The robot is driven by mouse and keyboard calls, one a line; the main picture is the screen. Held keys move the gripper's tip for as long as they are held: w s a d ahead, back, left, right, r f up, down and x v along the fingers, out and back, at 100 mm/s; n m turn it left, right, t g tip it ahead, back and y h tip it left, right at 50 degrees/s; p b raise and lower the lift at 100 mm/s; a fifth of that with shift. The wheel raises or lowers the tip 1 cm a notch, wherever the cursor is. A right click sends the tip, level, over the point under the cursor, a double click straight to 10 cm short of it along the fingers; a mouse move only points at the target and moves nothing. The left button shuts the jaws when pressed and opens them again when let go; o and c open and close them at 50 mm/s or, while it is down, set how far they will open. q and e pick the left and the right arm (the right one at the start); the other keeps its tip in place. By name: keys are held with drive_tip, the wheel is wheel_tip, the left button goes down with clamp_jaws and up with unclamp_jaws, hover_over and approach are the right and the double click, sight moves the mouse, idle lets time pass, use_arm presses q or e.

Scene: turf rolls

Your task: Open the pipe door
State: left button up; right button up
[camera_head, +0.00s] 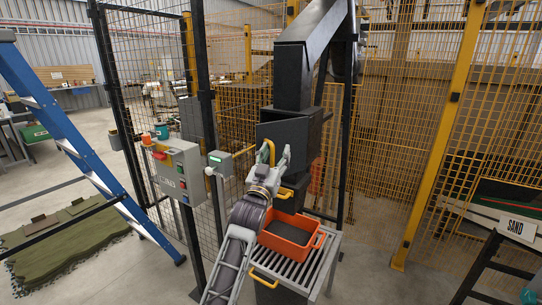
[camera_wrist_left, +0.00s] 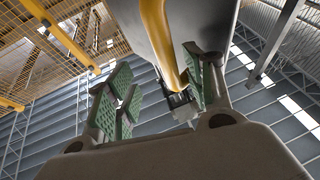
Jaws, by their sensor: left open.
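The dark pipe (camera_head: 310,60) comes down from above to a dark box. The flat pipe door (camera_head: 290,130) is on the front of the box and looks closed. Its yellow handle (camera_head: 271,148) stands out from the door. My left gripper (camera_head: 269,163) is at the handle with its fingers spread. In the left wrist view the yellow handle (camera_wrist_left: 160,35) runs down between the open fingers of my left gripper (camera_wrist_left: 160,88), nearer the right finger. I cannot tell whether a finger touches it. My right gripper is not in view.
An orange crate (camera_head: 289,233) with dark contents sits on a slatted stand (camera_head: 318,268) below the pipe. A grey control box (camera_head: 178,172) is left of my arm. Mesh fencing (camera_head: 405,120) stands around, and a blue ladder (camera_head: 85,150) is at left.

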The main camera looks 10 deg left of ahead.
use_arm(q)
drive_tip(key=shift+s+d+r, duration=0.1)
drive_tip(key=shift+d+r, duration=0.1)
drive_tip(key=shift+r, duration=0.2)
drive_tip(key=shift+s+f, duration=0.1)
drive_tip(key=v, duration=1.2)
drive_tip(key=shift+a+f, duration=0.2)
drive_tip(key=shift+a, duration=0.1)
idle(0.3)
